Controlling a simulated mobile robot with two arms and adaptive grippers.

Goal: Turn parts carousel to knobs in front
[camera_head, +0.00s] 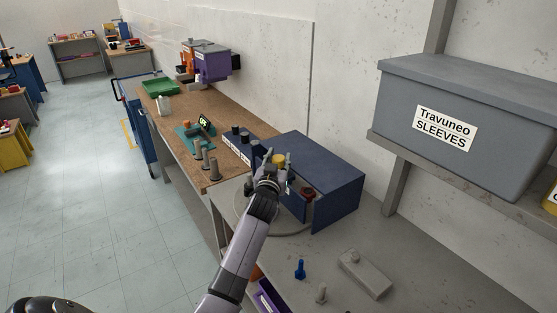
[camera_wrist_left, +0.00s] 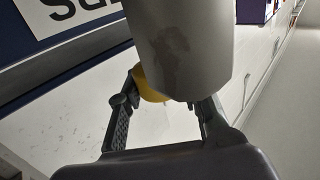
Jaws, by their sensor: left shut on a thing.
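The parts carousel (camera_head: 290,228) shows as a round grey disc on the grey bench, partly hidden by my left arm. My left gripper (camera_head: 277,165) is over its far side, shut on a yellow part (camera_head: 279,158). The yellow part (camera_wrist_left: 150,84) also shows between the fingers (camera_wrist_left: 165,95) in the left wrist view, partly covered by a big grey cylinder nearer the camera. Whether that cylinder stands on the carousel I cannot tell. A dark red knob (camera_head: 308,193) is right of the gripper. My right gripper is not in view.
A dark blue box (camera_head: 330,170) stands close behind the gripper. Grey posts (camera_head: 205,160) and black-topped parts (camera_head: 245,135) are to the left. A blue part (camera_head: 300,268) and a grey block (camera_head: 363,273) lie in front. A grey SLEEVES bin (camera_head: 480,100) sits on the right shelf.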

